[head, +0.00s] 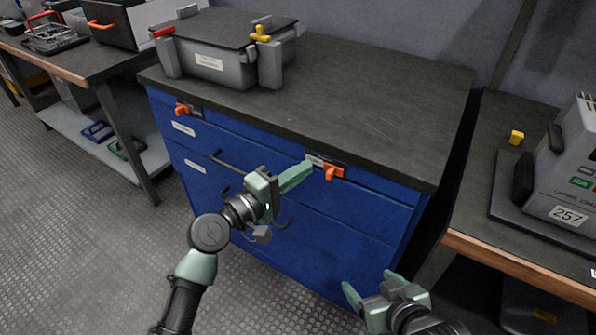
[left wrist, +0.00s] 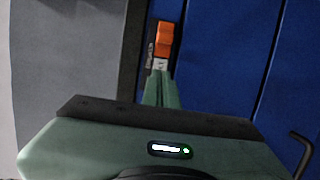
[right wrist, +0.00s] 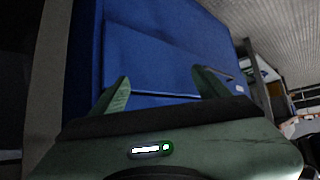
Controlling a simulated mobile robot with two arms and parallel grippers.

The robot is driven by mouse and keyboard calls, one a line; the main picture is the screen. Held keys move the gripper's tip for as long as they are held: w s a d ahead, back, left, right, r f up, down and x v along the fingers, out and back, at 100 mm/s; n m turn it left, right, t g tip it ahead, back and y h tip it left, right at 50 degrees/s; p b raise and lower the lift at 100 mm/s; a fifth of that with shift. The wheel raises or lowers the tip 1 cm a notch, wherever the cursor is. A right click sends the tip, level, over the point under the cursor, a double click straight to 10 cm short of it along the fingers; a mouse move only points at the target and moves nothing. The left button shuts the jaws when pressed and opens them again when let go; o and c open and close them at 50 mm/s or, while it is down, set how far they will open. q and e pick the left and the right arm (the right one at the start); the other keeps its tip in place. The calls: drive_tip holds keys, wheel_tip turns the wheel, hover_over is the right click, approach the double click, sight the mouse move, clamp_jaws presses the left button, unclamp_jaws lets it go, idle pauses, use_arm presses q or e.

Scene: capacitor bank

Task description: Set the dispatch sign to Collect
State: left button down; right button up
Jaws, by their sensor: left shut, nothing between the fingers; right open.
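A small sign with an orange slider (head: 334,172) sits on the top front edge of the blue cabinet, towards its right end. The slider is at the right part of its dark plate, with a pale label patch to its left. In the left wrist view the orange slider (left wrist: 163,40) is just beyond the fingertips. Its lettering is too small to read. My left gripper (head: 309,165) is shut and empty, its tips at the left end of this sign; contact cannot be told. My right gripper (head: 368,281) is open and empty, low before the cabinet's right side.
A second orange slider (head: 182,109) is at the cabinet's left end. A grey case (head: 215,69) with red and yellow handles stands on the dark worktop (head: 375,100). Drawer handles (head: 232,163) stick out of the blue front. A right-hand bench holds a grey device (head: 565,175).

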use_arm(q)
drive_tip(key=shift+a, duration=0.8)
drive_tip(key=v, duration=0.9)
drive_tip(key=shift+p, duration=0.4)
use_arm(e)
drive_tip(key=shift+s+d+f+g+h, duration=0.15)
drive_tip(key=shift+s+d+f+g, duration=0.1)
drive_tip(key=shift+s+f+g, duration=0.55)
drive_tip(key=shift+s+d+f+g+h, duration=0.25)
drive_tip(key=shift+s+f, duration=0.2)
drive_tip(key=shift+s, duration=0.65)
use_arm(q)
drive_tip(key=shift+s+d, duration=0.1)
drive_tip(key=shift+s, duration=0.05)
